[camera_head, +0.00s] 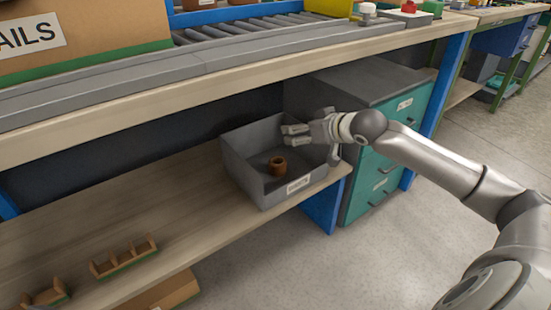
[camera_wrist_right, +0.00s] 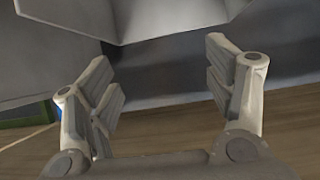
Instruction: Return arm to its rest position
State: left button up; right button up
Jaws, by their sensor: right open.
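My right arm (camera_head: 432,165) reaches in from the right in the head view. My right gripper (camera_head: 292,134) is at the right rim of a grey bin (camera_head: 238,172) on the lower shelf. The right wrist view shows its two fingers (camera_wrist_right: 160,95) spread apart with nothing between them. A brown wooden ring-shaped piece (camera_head: 277,166) lies inside the bin, apart from the fingers. My left gripper is not in view.
A workbench (camera_head: 250,77) with a roller conveyor (camera_head: 255,28) overhangs the lower shelf (camera_head: 120,225). A teal drawer cabinet (camera_head: 385,150) stands close behind my right gripper. Open floor (camera_head: 380,250) is at the right.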

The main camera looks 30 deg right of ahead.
jog(key=shift+s+r, duration=0.25)
jog(key=shift+s, duration=0.15)
jog(key=shift+a, duration=0.1)
